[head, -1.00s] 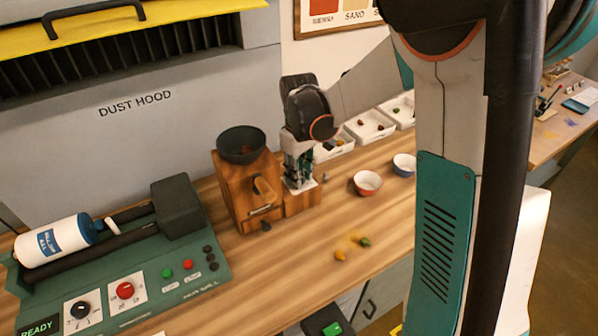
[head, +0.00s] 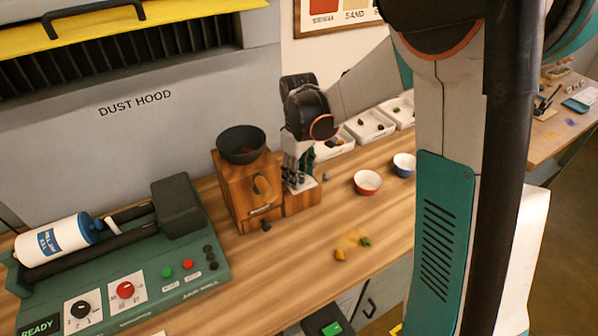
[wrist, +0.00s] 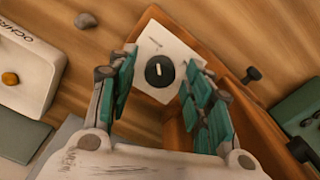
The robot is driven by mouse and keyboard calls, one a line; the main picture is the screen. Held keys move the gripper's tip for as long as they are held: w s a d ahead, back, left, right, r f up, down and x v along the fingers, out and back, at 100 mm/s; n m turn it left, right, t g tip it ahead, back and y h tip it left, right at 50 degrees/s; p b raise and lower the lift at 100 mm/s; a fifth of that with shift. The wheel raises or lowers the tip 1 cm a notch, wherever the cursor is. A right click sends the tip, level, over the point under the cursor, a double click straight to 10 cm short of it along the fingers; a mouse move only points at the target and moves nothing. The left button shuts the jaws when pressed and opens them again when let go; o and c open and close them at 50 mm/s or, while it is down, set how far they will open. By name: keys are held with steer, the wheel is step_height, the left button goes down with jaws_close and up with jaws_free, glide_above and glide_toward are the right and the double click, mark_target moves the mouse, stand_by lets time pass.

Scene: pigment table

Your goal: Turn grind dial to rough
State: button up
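The grind dial (wrist: 160,71) is a round black knob with a white pointer line, on a white plate (wrist: 178,48) fixed to the wooden grinder (head: 235,190). In the wrist view the pointer stands nearly upright in the picture, and the plate's small marks are too blurred to read. My gripper (wrist: 158,66) is open, its green-padded fingers spread on both sides of the dial with visible gaps. It also shows in the head view (head: 298,178), pointing down over the grinder's low right-hand block. The dial itself is hard to make out in the head view.
A dark bowl (head: 241,144) tops the grinder. A green mill machine (head: 130,260) stands to the left. White trays (head: 370,124) and two small bowls, red (head: 367,182) and blue (head: 404,164), lie to the right. A small grey stone (wrist: 86,20) lies on the table.

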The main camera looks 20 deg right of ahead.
step_height(320, 180, up, 12)
stand_by(0.7)
stand_by(0.4)
steer(key=s+r+m+t, duration=0.2)
steer(key=s+m+t, duration=0.5)
steer(key=s, duration=1.4)
steer(key=shift+s+r, duration=0.15)
steer(key=shift+s, duration=0.05)
